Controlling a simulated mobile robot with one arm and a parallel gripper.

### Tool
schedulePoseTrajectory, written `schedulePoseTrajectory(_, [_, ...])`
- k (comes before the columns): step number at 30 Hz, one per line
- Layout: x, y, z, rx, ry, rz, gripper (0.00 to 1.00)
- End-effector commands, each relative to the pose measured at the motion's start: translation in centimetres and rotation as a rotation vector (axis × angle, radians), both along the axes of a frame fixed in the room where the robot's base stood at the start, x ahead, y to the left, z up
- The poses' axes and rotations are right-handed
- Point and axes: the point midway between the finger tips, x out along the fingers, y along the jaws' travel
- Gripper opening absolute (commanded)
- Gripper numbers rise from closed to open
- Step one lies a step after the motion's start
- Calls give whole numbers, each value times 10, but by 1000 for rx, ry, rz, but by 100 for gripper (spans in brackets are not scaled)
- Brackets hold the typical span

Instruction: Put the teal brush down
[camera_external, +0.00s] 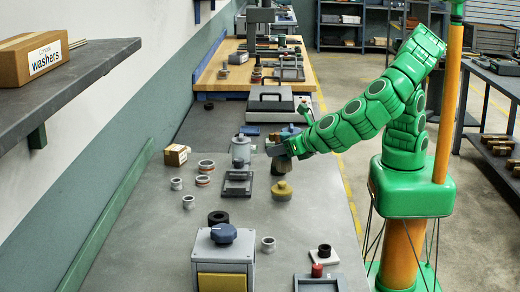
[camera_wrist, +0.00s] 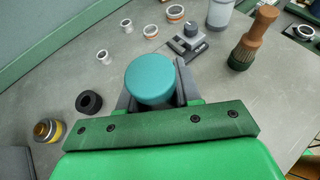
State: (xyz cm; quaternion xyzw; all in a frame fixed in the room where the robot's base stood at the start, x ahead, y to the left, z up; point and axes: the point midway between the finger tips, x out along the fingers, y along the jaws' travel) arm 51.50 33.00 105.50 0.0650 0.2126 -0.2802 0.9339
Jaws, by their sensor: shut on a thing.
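The teal brush (camera_wrist: 150,78) shows in the wrist view as a round teal top between the dark fingers of my gripper (camera_wrist: 156,90). My gripper is shut on it. The teal top hides the lower part of the brush and the table directly under it. In the external view my gripper (camera_external: 276,150) is over the grey bench (camera_external: 150,243), near its right side. A brown shape shows just below the fingers there; I cannot tell if it belongs to the held brush. The gap between brush and bench is not clear.
A small grey fixture (camera_wrist: 188,40), several rings, a black ring (camera_wrist: 89,102) and a grey canister (camera_wrist: 220,12) are around. An olive-yellow knobbed piece (camera_external: 282,191) stands near the gripper.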

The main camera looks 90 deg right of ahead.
Motion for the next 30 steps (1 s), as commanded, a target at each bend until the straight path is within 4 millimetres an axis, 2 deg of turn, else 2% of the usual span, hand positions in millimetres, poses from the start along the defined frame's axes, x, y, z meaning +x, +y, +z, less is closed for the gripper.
schedulePoseTrajectory(10, [38, 23, -21, -1, 2, -1, 0])
schedulePoseTrajectory(22, [66, 41, -61, -3, 2, -1, 0])
schedulePoseTrajectory(30, [75, 47, -73, -3, -1, -1, 0])
